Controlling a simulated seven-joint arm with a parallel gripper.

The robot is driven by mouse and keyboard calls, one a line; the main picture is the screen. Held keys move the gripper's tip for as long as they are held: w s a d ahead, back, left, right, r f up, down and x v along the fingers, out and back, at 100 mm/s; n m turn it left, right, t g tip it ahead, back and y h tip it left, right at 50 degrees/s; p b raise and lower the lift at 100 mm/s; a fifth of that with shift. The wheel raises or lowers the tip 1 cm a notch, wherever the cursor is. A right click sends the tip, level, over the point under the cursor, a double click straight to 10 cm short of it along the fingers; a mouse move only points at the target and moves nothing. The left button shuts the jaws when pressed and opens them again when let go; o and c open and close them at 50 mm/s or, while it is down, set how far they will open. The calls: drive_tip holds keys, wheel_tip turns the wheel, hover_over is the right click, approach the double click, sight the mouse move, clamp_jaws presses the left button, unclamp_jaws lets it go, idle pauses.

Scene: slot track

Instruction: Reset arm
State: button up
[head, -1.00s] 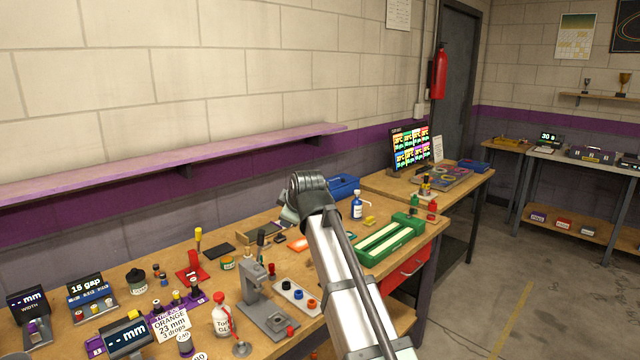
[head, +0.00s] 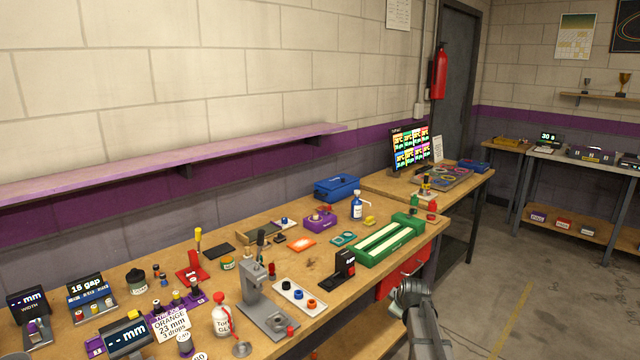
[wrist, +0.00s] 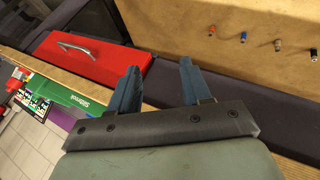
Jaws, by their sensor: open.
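My gripper (wrist: 157,88) shows in the wrist view with its two blue-grey fingers apart and nothing between them. In the head view only part of my arm shows, at the lower right, off the front edge of the workbench; the fingers are hidden there. In the wrist view a red drawer front (wrist: 90,55) with a metal handle lies beyond the left finger. The same red drawer (head: 402,274) is under the bench's right end in the head view.
Open floor (head: 490,290) lies to the right.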

drive_tip(key=s+a+f+m+g, duration=0.3)
drive_tip(key=s+f+g, duration=0.1)
drive_tip(key=s+f, duration=0.95)
drive_tip(key=s+a+f+m+g, duration=0.2)
drive_tip(key=s+f+g, duration=0.1)
drive_tip(key=s+f, duration=1)
drive_tip(key=s+a+f+m+g, duration=0.1)
drive_tip(key=s+f+m+g, duration=0.1)
drive_tip(key=s, duration=0.8)
drive_tip(key=s+f+m+g, duration=0.1)
drive_tip(key=s+f, duration=0.4)
drive_tip(key=s, duration=0.6)
drive_tip(key=s+a+f+m+g, duration=0.1)
drive_tip(key=s+f+m+g, duration=0.1)
drive_tip(key=s, duration=0.9)
drive_tip(key=shift+a+f+m+g, duration=0.35)
drive_tip(key=shift+f+g, duration=0.55)
drive_tip(key=shift+g, duration=0.2)
drive_tip(key=shift+w, duration=0.1)
